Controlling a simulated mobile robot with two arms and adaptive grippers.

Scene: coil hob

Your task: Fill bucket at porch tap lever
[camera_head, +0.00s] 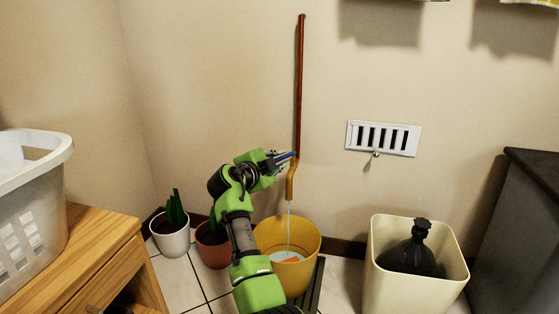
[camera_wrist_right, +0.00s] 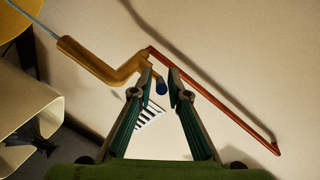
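The tap has a copper pipe (camera_head: 300,85) up the wall and a brass spout (camera_head: 291,183); in the right wrist view the spout (camera_wrist_right: 100,62) is at upper left. A thin water stream (camera_head: 289,222) runs from it into the yellow bucket (camera_head: 308,240). The bucket holds some water, its level partly hidden by my arm. My right gripper (camera_head: 284,158) is at the tap; in the right wrist view its fingers (camera_wrist_right: 160,78) are apart, with the blue-tipped lever (camera_wrist_right: 161,87) between them. I see gaps beside the lever. My left gripper is not in view.
A dark slatted stand (camera_head: 316,290) shows at the bucket's right. A cream bin (camera_head: 415,295) with a dark bottle (camera_head: 418,252) stands further right. Potted plants (camera_head: 172,238) are on the left, behind a wooden cabinet (camera_head: 75,250). A wall vent (camera_head: 384,138) is right of the pipe.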

